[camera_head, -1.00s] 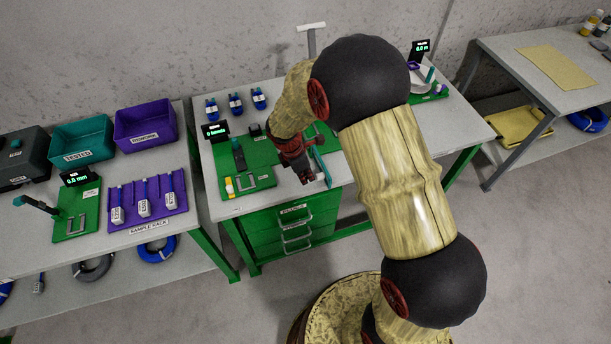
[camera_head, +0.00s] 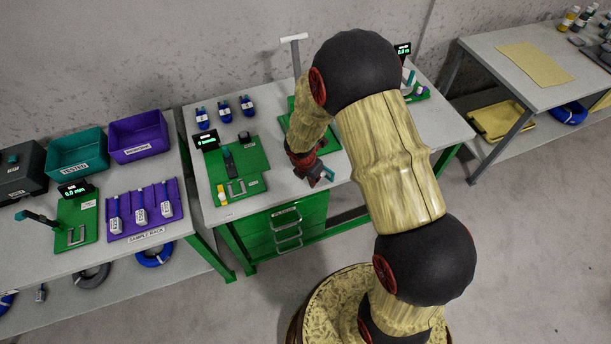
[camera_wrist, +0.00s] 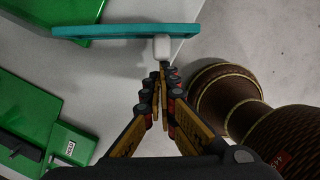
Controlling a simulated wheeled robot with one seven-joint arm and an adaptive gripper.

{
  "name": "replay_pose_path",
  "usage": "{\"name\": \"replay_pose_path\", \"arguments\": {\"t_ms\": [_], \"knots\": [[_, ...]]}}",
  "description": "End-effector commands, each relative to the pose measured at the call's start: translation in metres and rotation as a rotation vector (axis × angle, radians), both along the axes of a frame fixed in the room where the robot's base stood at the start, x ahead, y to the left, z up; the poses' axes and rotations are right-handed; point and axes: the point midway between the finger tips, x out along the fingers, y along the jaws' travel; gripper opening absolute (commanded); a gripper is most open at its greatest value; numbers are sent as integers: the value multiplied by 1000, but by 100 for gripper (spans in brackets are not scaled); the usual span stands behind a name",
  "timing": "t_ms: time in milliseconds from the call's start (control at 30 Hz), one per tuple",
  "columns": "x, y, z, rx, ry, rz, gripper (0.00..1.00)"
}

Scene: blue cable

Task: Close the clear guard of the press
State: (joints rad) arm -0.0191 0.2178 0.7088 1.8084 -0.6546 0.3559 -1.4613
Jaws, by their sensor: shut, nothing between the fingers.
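The press stands on the middle bench, mostly behind my arm; its green base (camera_head: 330,143) and white T-shaped lever (camera_head: 294,38) show in the head view. The guard's teal edge (camera_wrist: 105,31) crosses the top of the wrist view, from beside a green plate out past the bench edge, with a white knob (camera_wrist: 162,47) on it. I cannot make out the clear pane. A bit of teal shows by my gripper (camera_head: 322,178) in the head view. My gripper (camera_wrist: 162,72) is shut and empty, its tips right at the knob; I cannot tell whether they touch it.
A green test station (camera_head: 236,170) stands left of my gripper. Blue cable pieces (camera_head: 225,110) stand at the back of the bench. Teal (camera_head: 78,152) and purple (camera_head: 138,137) bins and a purple sample rack (camera_head: 145,211) are on the left bench. Floor lies in front.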

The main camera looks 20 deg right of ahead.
Motion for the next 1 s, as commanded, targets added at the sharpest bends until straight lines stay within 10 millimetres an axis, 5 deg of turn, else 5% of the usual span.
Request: {"name": "replay_pose_path", "arguments": {"t_ms": [600, 1000], "knots": [[22, -78, 5, 2, 2, 584, 0], [51, -108, 4, 2, 0, 891, 0]]}}
